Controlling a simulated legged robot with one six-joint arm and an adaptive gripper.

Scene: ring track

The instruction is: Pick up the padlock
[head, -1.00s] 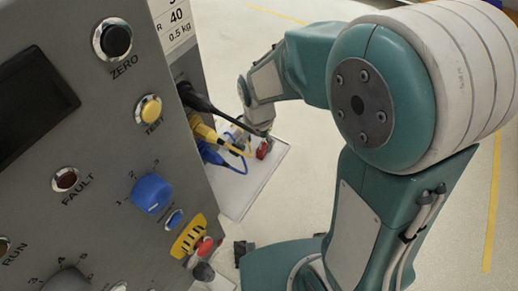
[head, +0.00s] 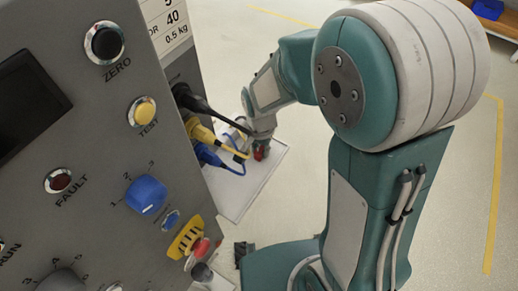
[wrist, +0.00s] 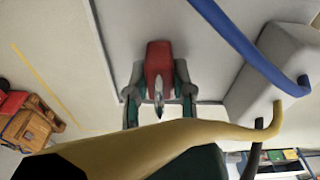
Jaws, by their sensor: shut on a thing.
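The padlock (wrist: 159,62) has a red body and a metal shackle, and in the wrist view it lies between my two fingers. My gripper (wrist: 159,75) is shut on the red body, one finger on each side. In the head view, the gripper (head: 262,146) reaches down beside the grey panel, and only a small red part of the padlock (head: 260,155) shows below it. The padlock is over a light grey shelf (head: 235,200); I cannot tell whether it still touches it.
A yellow cable (wrist: 200,133) crosses close in front of the wrist camera, and a blue cable (wrist: 250,50) runs at its upper right. Black, yellow and blue plugs (head: 205,130) stick out of the panel (head: 110,130) left of the gripper. Open floor lies to the right.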

